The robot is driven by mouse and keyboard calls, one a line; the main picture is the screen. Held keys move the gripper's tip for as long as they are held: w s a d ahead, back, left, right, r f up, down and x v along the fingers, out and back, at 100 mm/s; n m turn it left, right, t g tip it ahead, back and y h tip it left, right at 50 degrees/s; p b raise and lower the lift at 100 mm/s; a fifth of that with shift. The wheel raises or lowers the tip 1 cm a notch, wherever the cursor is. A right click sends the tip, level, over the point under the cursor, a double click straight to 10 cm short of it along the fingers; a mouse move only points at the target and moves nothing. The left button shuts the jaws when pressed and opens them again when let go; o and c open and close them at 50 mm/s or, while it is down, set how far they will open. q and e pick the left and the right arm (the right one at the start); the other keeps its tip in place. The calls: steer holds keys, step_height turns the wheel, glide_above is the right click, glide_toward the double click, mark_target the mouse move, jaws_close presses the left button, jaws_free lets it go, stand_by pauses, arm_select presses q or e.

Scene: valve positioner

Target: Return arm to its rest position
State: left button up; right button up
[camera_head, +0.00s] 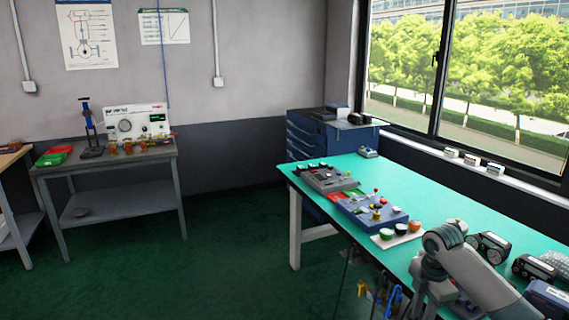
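A pale grey arm, which looks like my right arm, comes in from the bottom right corner over the green-topped table (350,172). It rises to a bent joint and then turns down towards the bottom edge. I cannot make out its gripper in this view. My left arm and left gripper do not show. Part of the table and the things behind the bent joint are hidden by the arm.
Grey and blue devices (371,212), a white tray with round knobs, and black gauges (489,247) crowd the table. Yellow and blue items (393,300) hang below its front edge. A grey workbench (105,165) stands left. A blue drawer cabinet (320,137) stands behind. The green floor between is clear.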

steer(key=s+a+f+m+t+y, duration=0.2)
steer(key=s+a+f+m, duration=0.4)
steer(key=s+a+f, duration=1.1)
steer(key=s+d+r+m+t+h, duration=0.1)
steer(key=s+m, duration=0.5)
steer(key=s, duration=0.6)
steer(key=s+d+r+m+h, duration=0.15)
steer(key=s+m, duration=0.45)
steer(key=s, duration=0.6)
steer(key=w+a+f+t+y, duration=0.1)
steer(key=w+f, duration=0.2)
steer(key=f, duration=0.7)
steer(key=w+a+f+t+y, duration=0.1)
steer(key=w+f, duration=0.2)
steer(key=f, duration=0.7)
steer(key=s+a+f, duration=0.1)
steer(key=s+f, duration=0.2)
steer(key=f, duration=0.6)
steer(key=s+a+f+t, duration=0.1)
steer(key=s+f, duration=0.2)
steer(key=f, duration=0.6)
steer(key=shift+s+a+n, duration=0.15)
steer(key=shift+n, duration=0.15)
steer(key=shift+r+y, duration=0.1)
steer(key=shift+y, duration=0.15)
